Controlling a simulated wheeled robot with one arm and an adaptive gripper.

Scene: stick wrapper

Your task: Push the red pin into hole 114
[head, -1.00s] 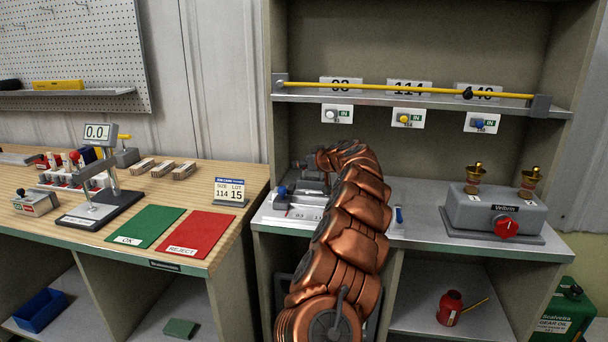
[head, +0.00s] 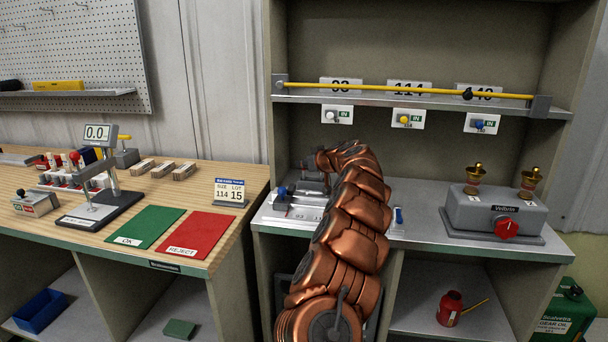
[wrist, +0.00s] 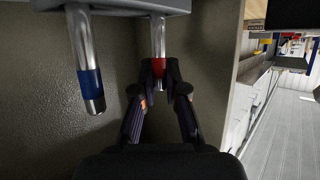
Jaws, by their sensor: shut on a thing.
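In the wrist view, the red pin (wrist: 158,68) is a metal rod with a red band, extending from a grey block (wrist: 120,4). My gripper (wrist: 159,88) has its two dark fingers closed around it at the red band. A similar pin with a blue band (wrist: 89,85) stands to the left, apart from my fingers. In the head view, my copper arm covers much of the grey numbered plate (head: 268,217) and hides the red pin. A blue-topped part (head: 282,191) shows at the plate's left. Hole 114 cannot be made out; a 114 sign (head: 409,87) is on the shelf above.
A yellow rod (head: 400,86) spans the shelf edge, above several tags with coloured knobs. A grey box (head: 490,216) with a red knob stands at the right of the bench. A size card (head: 229,192) reads 114, lot 15.

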